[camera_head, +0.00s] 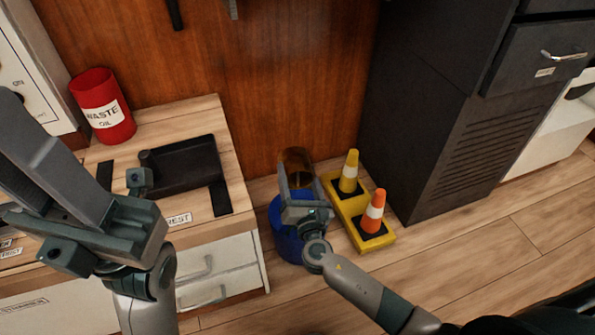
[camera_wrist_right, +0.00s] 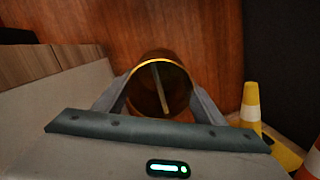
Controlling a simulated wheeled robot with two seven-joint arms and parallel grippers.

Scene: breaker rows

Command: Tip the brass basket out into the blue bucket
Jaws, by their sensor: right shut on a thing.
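The brass basket (camera_head: 296,165) is a dark, amber-brown cylinder with a shiny rim. My right gripper (camera_head: 297,185) is shut on it. In the right wrist view the basket (camera_wrist_right: 178,72) sits between the two fingers, tilted, its round opening facing the camera, with a pale rod-like shape inside. The blue bucket (camera_head: 286,238) stands on the floor below my right gripper, which hides much of it, including its inside. In the head view the basket appears just beyond the bucket and higher. My left gripper (camera_head: 22,165) is empty above the bench at the left, its fingers apart.
Left of the bucket stands a wood-topped bench (camera_head: 237,165) with a black tray (camera_head: 182,165) and a red waste oil can (camera_head: 103,108). Right of it, two cones (camera_head: 372,212) stand on a yellow base (camera_head: 385,238). A dark cabinet (camera_head: 430,110) is behind; floor at right is clear.

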